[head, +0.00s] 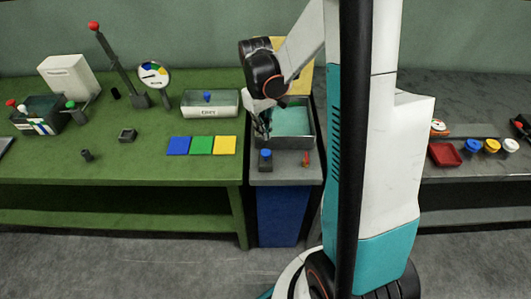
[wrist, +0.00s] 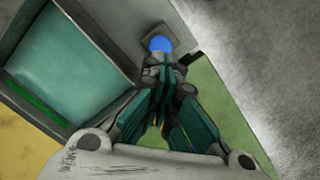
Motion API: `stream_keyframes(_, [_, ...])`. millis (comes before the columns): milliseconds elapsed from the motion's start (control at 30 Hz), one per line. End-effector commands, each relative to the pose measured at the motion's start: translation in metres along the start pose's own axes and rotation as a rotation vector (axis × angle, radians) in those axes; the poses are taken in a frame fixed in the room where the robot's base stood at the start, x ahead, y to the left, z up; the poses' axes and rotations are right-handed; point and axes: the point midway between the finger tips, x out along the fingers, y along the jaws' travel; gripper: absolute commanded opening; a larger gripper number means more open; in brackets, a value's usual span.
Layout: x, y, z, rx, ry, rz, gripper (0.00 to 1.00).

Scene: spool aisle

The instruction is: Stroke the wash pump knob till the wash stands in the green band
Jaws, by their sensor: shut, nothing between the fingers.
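The blue pump knob (head: 265,154) stands on a small dark base at the front of the wash stand, and it also shows in the wrist view (wrist: 160,44). The wash basin (head: 313,139) behind it holds teal wash (head: 290,121). In the wrist view, a green band (wrist: 38,97) runs along one inner wall of the basin beside the wash (wrist: 75,62); I cannot tell how the level stands against it. My gripper (head: 263,133) is shut and empty, its fingertips (wrist: 164,63) close to the knob. I cannot tell whether they touch it.
A small orange-red piece (head: 306,160) stands at the right front of the stand. On the green bench at left are blue, green and yellow tiles (head: 201,145), a pale labelled tray (head: 194,112), a round dial (head: 154,74) and a red-topped lever (head: 94,27). A red tray (head: 445,155) lies right.

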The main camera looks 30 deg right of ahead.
Motion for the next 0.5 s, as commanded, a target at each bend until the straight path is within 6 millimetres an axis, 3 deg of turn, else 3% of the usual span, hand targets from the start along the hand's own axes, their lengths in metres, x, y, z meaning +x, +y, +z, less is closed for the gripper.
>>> stream_keyframes(300, [0.041,0.0,0.0,0.0,0.0,0.0,0.0])
stream_keyframes(500, [0.058,0.0,0.0,0.0,0.0,0.0,0.0])
